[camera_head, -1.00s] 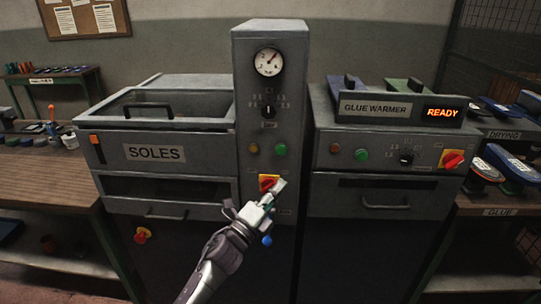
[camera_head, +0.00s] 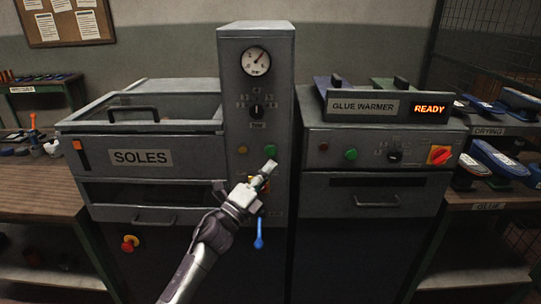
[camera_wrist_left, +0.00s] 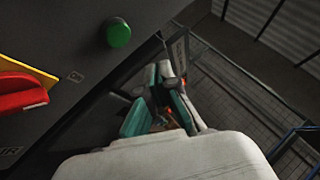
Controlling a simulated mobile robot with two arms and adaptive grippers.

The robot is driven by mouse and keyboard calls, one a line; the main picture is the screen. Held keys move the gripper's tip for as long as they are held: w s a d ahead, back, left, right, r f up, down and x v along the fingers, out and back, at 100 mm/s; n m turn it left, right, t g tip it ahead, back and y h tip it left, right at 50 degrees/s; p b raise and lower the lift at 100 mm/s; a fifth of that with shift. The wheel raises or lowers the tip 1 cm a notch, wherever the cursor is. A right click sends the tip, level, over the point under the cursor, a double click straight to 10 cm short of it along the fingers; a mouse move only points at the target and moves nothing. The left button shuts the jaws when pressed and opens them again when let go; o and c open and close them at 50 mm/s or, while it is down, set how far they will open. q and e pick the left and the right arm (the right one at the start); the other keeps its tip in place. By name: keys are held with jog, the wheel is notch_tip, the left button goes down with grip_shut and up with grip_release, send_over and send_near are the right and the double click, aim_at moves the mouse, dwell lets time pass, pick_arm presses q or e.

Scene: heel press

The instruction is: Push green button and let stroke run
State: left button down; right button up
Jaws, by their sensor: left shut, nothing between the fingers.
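The green button (camera_head: 273,150) is on the grey centre column (camera_head: 257,80), right of an amber lamp (camera_head: 242,150). My left gripper (camera_head: 269,166) is shut and empty, its tip just below the green button in the head view. In the left wrist view the green button (camera_wrist_left: 118,32) stands out from the panel at upper left, and my left gripper's fingers (camera_wrist_left: 165,80) are apart from it. A red and yellow rotary switch (camera_wrist_left: 25,90) shows at the left there; in the head view my gripper mostly covers it. My right gripper is not in view.
A blue-handled lever (camera_head: 259,236) hangs below my gripper. The soles oven (camera_head: 142,158) is at the left. The glue warmer (camera_head: 364,107) at the right reads READY and has its own green button (camera_head: 351,154). Racks with shoes stand at the far right.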

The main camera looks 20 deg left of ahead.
aim_at(270, 151)
pick_arm(q)
jog(key=shift+w+a+b, duration=0.2)
jog(key=shift+w+b, duration=0.15)
jog(key=shift+w, duration=0.4)
jog(key=shift+w+a+b, duration=0.25)
jog(key=shift+w+b, duration=0.1)
jog(key=shift+w, duration=0.4)
jog(key=shift+w+a+b, duration=0.2)
jog(key=shift+w+b, duration=0.15)
jog(key=shift+w, duration=0.4)
jog(key=shift+w+a+b, duration=0.15)
jog(key=shift+w+b, duration=0.2)
jog(key=shift+w, duration=0.1)
